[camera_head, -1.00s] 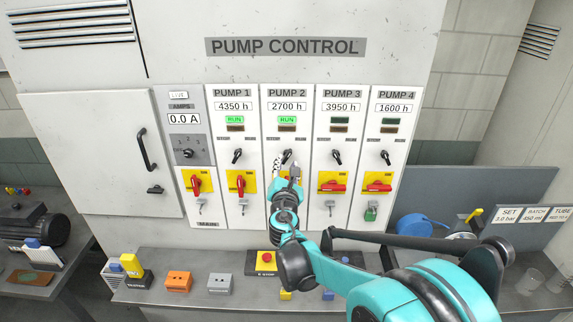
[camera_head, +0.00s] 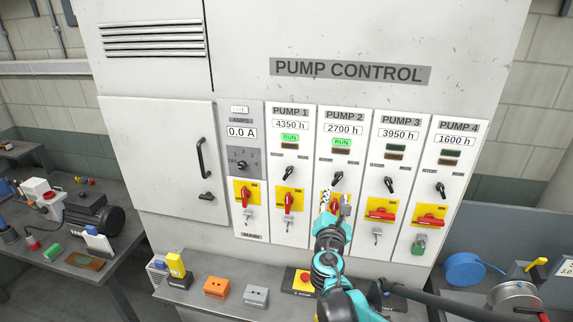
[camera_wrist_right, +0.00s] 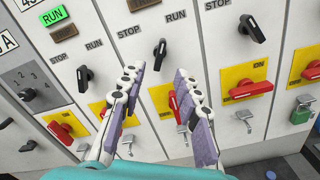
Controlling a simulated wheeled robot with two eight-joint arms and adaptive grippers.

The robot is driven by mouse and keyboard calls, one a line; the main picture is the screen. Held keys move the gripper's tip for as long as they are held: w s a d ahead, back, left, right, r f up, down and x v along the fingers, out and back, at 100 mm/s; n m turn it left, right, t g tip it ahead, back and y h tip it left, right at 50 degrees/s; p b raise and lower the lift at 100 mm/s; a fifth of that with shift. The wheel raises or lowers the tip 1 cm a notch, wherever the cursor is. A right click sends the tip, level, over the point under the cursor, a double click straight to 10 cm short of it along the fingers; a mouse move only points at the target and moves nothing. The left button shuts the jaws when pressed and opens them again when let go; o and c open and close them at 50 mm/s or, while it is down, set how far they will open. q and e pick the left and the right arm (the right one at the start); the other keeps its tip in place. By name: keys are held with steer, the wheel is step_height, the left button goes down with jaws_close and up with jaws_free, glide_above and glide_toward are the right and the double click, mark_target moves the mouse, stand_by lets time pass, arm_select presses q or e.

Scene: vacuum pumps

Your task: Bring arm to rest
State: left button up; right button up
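My right gripper (camera_head: 336,200) is in front of the lower part of the PUMP 2 column on the white control cabinet (camera_head: 350,100). In the wrist view its two fingers (camera_wrist_right: 163,95) are spread apart with nothing between the pads. The PUMP 2 red handle (camera_wrist_right: 175,107) on its yellow plate shows beyond the gap, and the black selector (camera_wrist_right: 160,52) stands above it. In the head view the gripper partly hides this red handle. The PUMP 2 green RUN lamp (camera_head: 342,142) is lit. My left gripper is not in view.
A grey bench (camera_head: 230,312) below the cabinet carries an orange box (camera_head: 216,288), a grey box (camera_head: 255,296) and a yellow box with a red button (camera_head: 304,281). A side table with a motor (camera_head: 97,217) stands left. A blue coil (camera_head: 464,269) lies right.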

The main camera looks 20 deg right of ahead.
steer(key=shift+f, duration=0.1)
steer(key=s+a+f+m+g+y+b, duration=0.1)
steer(key=s+f+m+b, duration=0.25)
steer(key=f, duration=0.25)
steer(key=s+a+f+m+g+b, duration=0.1)
steer(key=s+f+m+g+b, duration=0.15)
steer(key=f+m+b, duration=0.3)
steer(key=s+a+f+m+g+y+b, duration=0.1)
steer(key=s+f+m+b, duration=0.3)
steer(key=f, duration=0.3)
steer(key=s+a+f+m+g+y+b, duration=0.1)
steer(key=s+a+f+m+y+b, duration=0.2)
steer(key=f, duration=0.6)
steer(key=s+a+f+m+g+y+b, duration=0.2)
steer(key=s+a+f+m+y+b, duration=0.2)
steer(key=s+a+f+m+b, duration=0.3)
steer(key=s+a+f, duration=0.2)
steer(key=a+f, duration=0.1)
steer(key=a, duration=0.1)
steer(key=shift+a+m+y, duration=0.2)
steer(key=shift+m+y, duration=0.1)
steer(key=shift+m, duration=0.1)
steer(key=shift+g, duration=0.25)
